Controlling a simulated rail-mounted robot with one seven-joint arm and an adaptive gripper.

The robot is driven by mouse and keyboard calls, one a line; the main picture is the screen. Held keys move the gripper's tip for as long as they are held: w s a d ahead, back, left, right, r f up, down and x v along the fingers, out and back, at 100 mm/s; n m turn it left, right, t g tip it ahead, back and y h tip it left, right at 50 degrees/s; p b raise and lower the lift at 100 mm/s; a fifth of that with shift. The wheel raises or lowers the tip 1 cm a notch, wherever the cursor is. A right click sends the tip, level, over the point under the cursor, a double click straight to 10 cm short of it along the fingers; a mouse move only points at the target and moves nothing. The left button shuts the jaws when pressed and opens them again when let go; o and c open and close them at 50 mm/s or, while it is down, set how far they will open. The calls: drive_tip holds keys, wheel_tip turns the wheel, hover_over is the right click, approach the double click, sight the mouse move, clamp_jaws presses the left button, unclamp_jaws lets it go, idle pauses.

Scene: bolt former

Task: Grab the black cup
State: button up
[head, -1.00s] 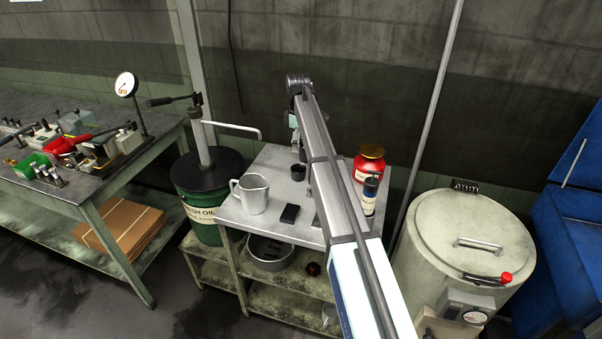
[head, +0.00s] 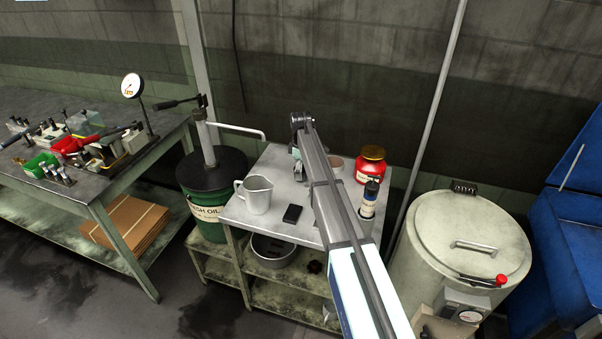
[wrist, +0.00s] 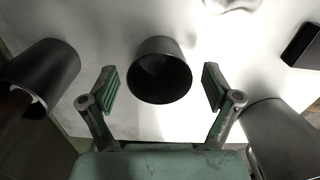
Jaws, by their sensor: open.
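The black cup (wrist: 160,72) is in the middle of the wrist view, with its dark round opening facing my camera. My gripper (wrist: 160,88) is open, one finger on each side of the cup. Gaps show between the fingers and the cup. In the head view my gripper (head: 298,165) is low over the back of the grey metal table (head: 240,216). The cup is hidden there behind my gripper and arm.
A metal pitcher (head: 257,194) and a black block (head: 292,214) stand to the left of my arm. A red jar (head: 370,165) and a dark bottle (head: 369,196) stand to the right.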

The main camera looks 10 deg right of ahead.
wheel_tip(320, 180, down, 2)
drive_tip(key=c, duration=1.2)
drive_tip(key=shift+c, duration=0.2)
drive_tip(key=shift+r, duration=0.1)
